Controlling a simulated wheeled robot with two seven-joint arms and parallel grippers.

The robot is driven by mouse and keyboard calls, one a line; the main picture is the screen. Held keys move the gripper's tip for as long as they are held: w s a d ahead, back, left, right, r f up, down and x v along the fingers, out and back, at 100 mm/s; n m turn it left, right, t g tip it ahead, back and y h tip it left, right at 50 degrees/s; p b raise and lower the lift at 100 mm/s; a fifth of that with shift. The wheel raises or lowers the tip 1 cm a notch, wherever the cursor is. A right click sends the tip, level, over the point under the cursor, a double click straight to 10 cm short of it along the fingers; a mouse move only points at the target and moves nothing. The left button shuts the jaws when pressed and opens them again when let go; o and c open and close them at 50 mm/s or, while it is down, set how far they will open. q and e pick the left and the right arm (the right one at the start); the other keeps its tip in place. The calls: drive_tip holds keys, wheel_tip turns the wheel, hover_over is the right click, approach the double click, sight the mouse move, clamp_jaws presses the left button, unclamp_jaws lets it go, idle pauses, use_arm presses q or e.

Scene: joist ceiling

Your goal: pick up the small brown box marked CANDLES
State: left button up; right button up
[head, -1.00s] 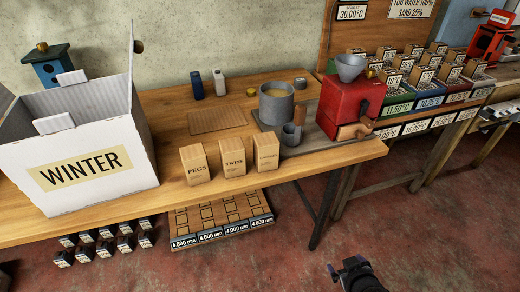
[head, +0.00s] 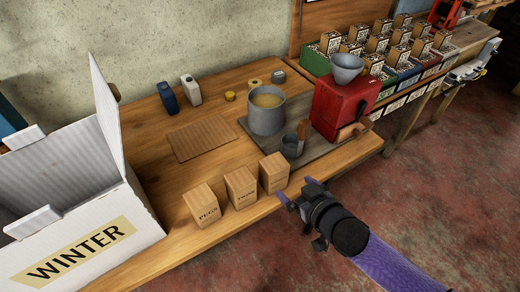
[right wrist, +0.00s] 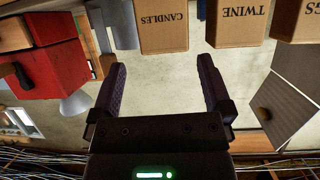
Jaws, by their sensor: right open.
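The small brown CANDLES box (head: 274,173) stands upright near the table's front edge, the rightmost of three similar boxes. In the right wrist view the CANDLES box (right wrist: 162,27) appears upside down, with its lettering readable, beyond and between the fingers. My right gripper (head: 294,189) is open and empty, just in front and to the right of the box. Its two purple fingers also show in the right wrist view (right wrist: 161,66), apart from the box. My left gripper is not in view.
The TWINE box (head: 240,188) and PEGS box (head: 202,205) stand left of it. A white WINTER carton (head: 75,243) stands at left. Floor is open at right.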

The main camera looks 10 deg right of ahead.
sight(274, 168)
drive_tip(key=shift+w+a+f+b, duration=0.15)
drive_tip(key=shift+w+a+b, duration=0.2)
drive_tip(key=shift+w, duration=0.25)
drive_tip(key=shift+w+a+f+b, duration=0.15)
drive_tip(key=shift+w+a+b, duration=0.15)
drive_tip(key=shift+w, duration=0.3)
drive_tip(key=b+x, duration=0.3)
drive_tip(key=x, duration=0.4)
drive_tip(key=shift+w+r, duration=0.1)
drive_tip(key=shift+w, duration=0.1)
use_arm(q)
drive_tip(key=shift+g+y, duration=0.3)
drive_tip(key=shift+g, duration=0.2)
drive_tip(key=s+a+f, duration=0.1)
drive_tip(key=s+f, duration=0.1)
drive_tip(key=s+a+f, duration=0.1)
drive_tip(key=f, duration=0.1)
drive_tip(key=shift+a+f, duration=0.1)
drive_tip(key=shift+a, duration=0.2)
use_arm(e)
drive_tip(key=shift+r, duration=0.1)
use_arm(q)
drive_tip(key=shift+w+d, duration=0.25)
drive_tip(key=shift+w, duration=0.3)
use_arm(e)
drive_tip(key=c, duration=1.1)
